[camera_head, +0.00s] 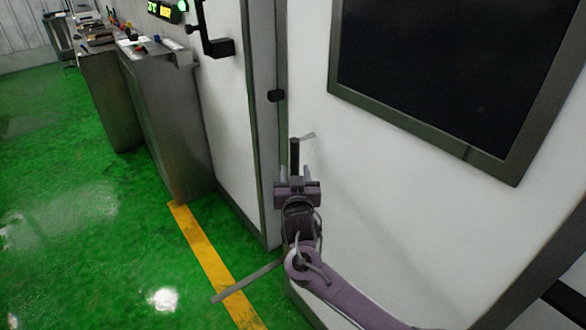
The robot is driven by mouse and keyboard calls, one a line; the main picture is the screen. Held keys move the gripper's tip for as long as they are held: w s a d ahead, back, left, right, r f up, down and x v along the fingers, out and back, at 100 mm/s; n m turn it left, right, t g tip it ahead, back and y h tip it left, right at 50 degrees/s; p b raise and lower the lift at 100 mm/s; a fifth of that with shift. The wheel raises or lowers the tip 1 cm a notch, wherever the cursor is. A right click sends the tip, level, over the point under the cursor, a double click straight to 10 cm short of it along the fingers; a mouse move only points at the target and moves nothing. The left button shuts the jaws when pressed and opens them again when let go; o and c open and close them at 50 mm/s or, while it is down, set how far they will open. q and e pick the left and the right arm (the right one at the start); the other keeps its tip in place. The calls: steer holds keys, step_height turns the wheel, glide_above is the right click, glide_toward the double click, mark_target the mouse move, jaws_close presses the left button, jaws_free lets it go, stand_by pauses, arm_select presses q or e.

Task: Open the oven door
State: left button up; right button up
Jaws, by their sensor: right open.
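The oven door is the white panel (370,190) with a dark framed window (445,65), on the right of the head view. It looks shut against the grey frame (262,130). A short dark upright handle (295,155) stands near the door's left edge, with a thin pale piece at its top. My right gripper (297,172) is open just below the handle, one finger on each side of its lower part. I cannot tell whether the fingers touch it. My left gripper is not in view.
A black lever (211,40) sticks out of the white wall left of the door, near a lit panel (167,10). A grey cabinet (165,120) with small items stands further left. The green floor (80,230) is open at left, with a yellow stripe (210,260).

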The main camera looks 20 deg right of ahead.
steer(key=shift+x, duration=0.85)
jaws_close()
